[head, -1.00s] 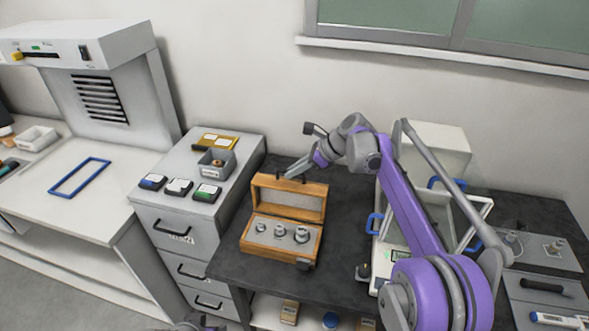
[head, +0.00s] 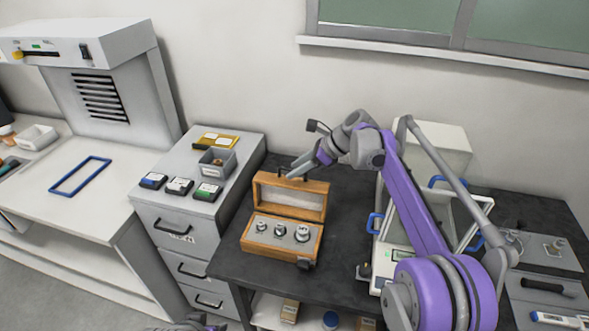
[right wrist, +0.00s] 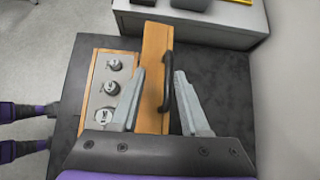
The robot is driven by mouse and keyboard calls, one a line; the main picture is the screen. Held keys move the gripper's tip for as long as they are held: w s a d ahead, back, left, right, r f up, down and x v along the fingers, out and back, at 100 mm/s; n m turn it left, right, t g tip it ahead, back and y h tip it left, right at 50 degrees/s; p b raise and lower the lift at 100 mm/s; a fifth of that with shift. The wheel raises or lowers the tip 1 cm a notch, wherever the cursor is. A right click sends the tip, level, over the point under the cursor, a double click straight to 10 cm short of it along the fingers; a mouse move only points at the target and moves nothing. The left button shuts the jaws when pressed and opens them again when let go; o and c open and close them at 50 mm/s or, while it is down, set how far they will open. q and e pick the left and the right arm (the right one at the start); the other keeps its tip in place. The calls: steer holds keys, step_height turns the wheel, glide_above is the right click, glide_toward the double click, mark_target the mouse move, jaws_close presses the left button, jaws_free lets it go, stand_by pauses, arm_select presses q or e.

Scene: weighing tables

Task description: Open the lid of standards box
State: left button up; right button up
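The wooden standards box (head: 262,245) stands on the dark table, with several metal weights (head: 280,230) in its front part. Its lid (head: 291,201) is raised and stands roughly upright at the back. My right gripper (head: 293,174) is at the lid's top edge. In the right wrist view, its two fingers (right wrist: 160,71) are spread apart, with the lid's dark handle (right wrist: 167,80) between them. I see no firm grip on the handle. Part of my left arm (head: 190,324) shows at the bottom edge; its fingers cannot be made out there.
A balance with a glass case (head: 455,218) stands right of the box, behind my right arm. A grey drawer cabinet (head: 160,218) stands to the left, with a small grey bin (head: 216,164) and coloured cases on top.

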steer(key=v, duration=0.9)
steer(key=shift+d+r, duration=0.25)
steer(key=shift+r, duration=0.05)
steer(key=shift+s, duration=0.1)
